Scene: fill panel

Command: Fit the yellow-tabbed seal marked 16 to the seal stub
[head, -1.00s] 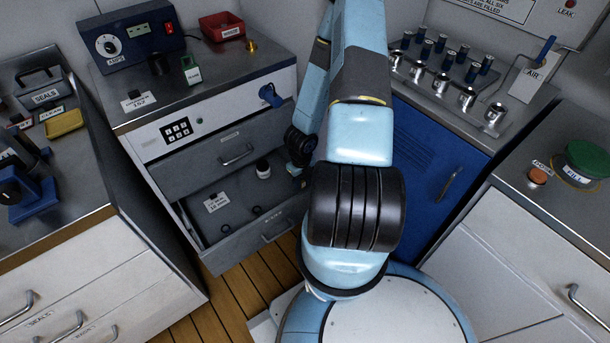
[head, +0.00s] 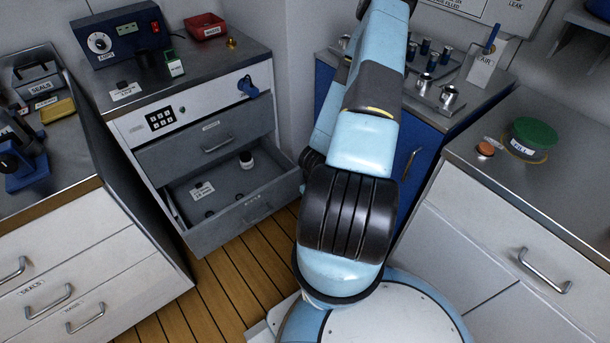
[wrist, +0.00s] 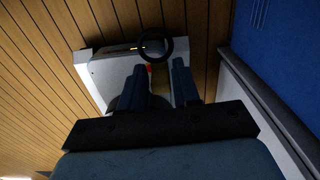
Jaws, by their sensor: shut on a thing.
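In the wrist view my gripper (wrist: 160,68) has its two blue fingers closed on a black ring seal (wrist: 155,46), which sticks out past the fingertips. In the head view the gripper and seal are hidden behind my arm. I cannot pick out the seal stub for certain. Metal stubs (head: 450,96) and dark blue-capped cylinders (head: 425,47) stand on the far right counter, partly behind my arm.
The open grey drawer (head: 280,187) at centre left holds a white-lidded jar, a label and dark rings. A blue cabinet (head: 420,150) stands beyond my arm. A green-lidded FILL container (head: 533,136) and an orange knob (head: 486,148) are on the right counter.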

